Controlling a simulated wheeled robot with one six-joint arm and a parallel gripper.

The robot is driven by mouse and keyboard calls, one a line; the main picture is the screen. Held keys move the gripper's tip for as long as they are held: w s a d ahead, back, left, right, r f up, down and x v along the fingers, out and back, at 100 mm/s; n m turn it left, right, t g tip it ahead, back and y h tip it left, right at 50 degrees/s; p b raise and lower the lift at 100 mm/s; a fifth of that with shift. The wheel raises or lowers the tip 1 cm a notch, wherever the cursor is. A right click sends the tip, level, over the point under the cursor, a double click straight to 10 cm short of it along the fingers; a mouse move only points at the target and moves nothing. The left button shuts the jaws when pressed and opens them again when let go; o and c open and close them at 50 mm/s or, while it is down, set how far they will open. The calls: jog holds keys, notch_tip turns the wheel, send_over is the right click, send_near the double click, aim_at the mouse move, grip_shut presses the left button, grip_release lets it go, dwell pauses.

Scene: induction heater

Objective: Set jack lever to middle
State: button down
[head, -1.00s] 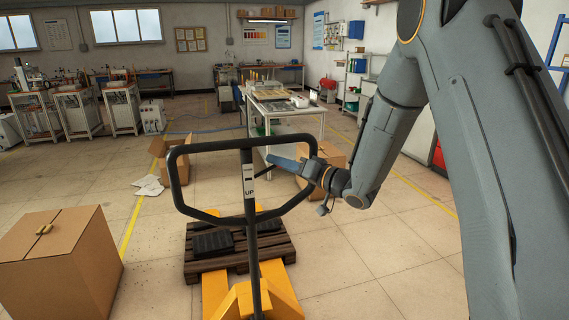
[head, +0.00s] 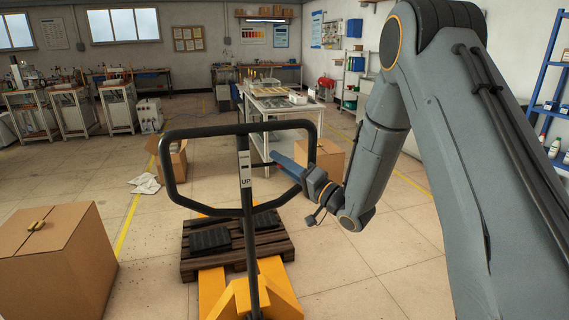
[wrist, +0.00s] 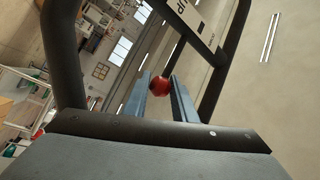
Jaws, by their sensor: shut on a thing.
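The jack lever is a thin dark rod beside the post, ending in a red ball knob (wrist: 160,86) in the wrist view. My gripper (head: 276,158) reaches in from the right at the handle loop. In the wrist view my gripper (wrist: 161,84) has its two blue-grey fingers on either side of the red knob, shut on it. The fingers and handle hide much of the lever in the head view; its exact setting is hard to tell.
The jack's yellow forks (head: 278,282) run under a wooden pallet (head: 205,262) bearing dark blocks. A cardboard box (head: 60,265) stands at left. A white worktable (head: 275,104) and another box (head: 326,158) are behind. Open floor lies around the pallet.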

jog(key=c, duration=1.5)
grip_release()
jog(key=shift+d, duration=0.15)
jog(key=shift+o, duration=0.2)
jog(key=b+v, duration=0.2)
jog(key=v, duration=0.5)
jog(key=shift+s+d, duration=0.2)
jog(key=shift+s, duration=0.05)
jog(key=shift+f, duration=0.15)
